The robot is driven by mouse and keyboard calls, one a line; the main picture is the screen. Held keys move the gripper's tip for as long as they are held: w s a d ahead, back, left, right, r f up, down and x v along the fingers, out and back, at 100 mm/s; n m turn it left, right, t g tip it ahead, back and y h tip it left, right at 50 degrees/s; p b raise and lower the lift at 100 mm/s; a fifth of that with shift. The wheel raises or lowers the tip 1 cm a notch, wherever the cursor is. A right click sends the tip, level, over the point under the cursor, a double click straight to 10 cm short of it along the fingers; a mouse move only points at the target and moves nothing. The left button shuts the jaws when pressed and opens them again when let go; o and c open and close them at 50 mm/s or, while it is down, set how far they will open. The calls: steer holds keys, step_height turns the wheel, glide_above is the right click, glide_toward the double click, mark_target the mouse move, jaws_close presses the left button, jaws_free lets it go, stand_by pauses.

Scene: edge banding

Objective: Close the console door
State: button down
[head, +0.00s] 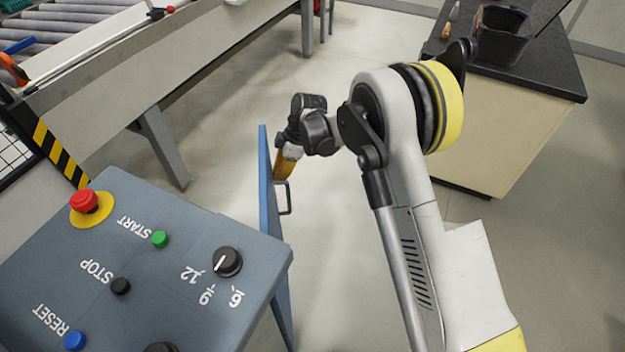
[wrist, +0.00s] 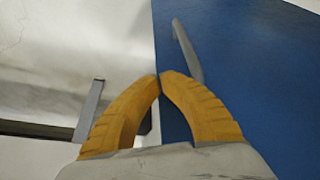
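The blue console door (head: 267,190) stands open, swung out from the right side of the grey console (head: 190,270). A grey bar handle (head: 287,198) is on its right face. My gripper (head: 281,174), with yellow fingers, is beside that face near the handle; contact cannot be told here. In the wrist view, the fingertips of my gripper (wrist: 160,76) meet, with nothing visible between them. The blue door (wrist: 260,70) fills the right side there. The handle (wrist: 188,50) shows just beyond the fingertips, not between them. Part of the door is hidden behind the console top.
The console top carries a red emergency button (head: 85,201), other buttons and knobs. A roller conveyor (head: 60,25) runs along the upper left. A cabinet with a dark top (head: 540,60) holding black bins (head: 500,35) stands at the upper right. Open floor (head: 235,110) lies beyond the door.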

steer(key=s+a+n+g+h, duration=0.1)
steer(key=s+a+n, duration=0.3)
steer(key=s+a, duration=0.5)
steer(key=s+a+n+g, duration=0.1)
steer(key=s+a+n, duration=0.3)
steer(key=s+a, duration=0.6)
steer(key=shift+a+g+h, duration=0.3)
steer(key=shift+a+h, duration=0.1)
steer(key=shift+a, duration=3.8)
